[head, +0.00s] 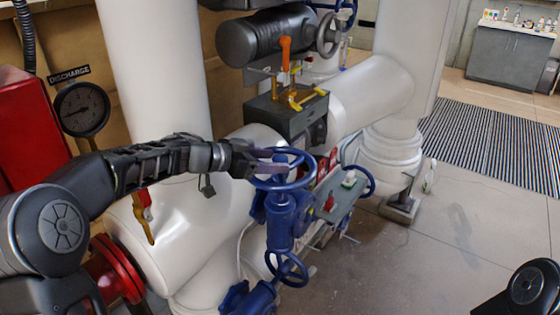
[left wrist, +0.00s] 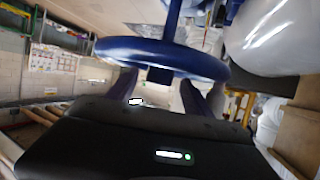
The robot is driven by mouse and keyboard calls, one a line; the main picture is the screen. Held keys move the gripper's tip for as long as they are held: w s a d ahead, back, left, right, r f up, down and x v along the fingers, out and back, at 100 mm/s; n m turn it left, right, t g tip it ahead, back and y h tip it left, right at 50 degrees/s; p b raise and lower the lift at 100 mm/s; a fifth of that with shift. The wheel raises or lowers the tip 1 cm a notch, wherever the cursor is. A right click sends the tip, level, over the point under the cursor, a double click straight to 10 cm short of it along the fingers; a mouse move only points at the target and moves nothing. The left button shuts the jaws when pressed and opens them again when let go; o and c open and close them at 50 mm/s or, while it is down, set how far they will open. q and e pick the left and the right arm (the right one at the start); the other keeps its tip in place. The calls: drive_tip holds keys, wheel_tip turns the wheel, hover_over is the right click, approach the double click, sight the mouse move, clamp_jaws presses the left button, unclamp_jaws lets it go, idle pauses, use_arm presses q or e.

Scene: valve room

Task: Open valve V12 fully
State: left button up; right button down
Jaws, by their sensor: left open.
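A blue handwheel (head: 283,182) sits on top of a blue valve body (head: 281,220) near the middle of the head view. I cannot read any V12 label on it. My left gripper (head: 272,160) is open at the wheel's far left rim. In the left wrist view the blue wheel (left wrist: 165,57) crosses just ahead of the two fingers (left wrist: 161,95), with a spoke running upward. The fingertips are partly hidden by the rim, and I cannot tell whether they touch it. My right gripper is out of view.
A smaller blue handwheel (head: 287,268) is below, and another (head: 358,181) is behind to the right. A grey box (head: 287,112) with yellow levers stands above. Large white pipes (head: 160,75) flank my left arm. A discharge gauge (head: 82,108) is at left. The floor at right is open.

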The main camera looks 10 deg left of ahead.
use_arm(q)
drive_tip(key=shift+x, duration=1.55)
drive_tip(key=shift+c, duration=0.5)
clamp_jaws()
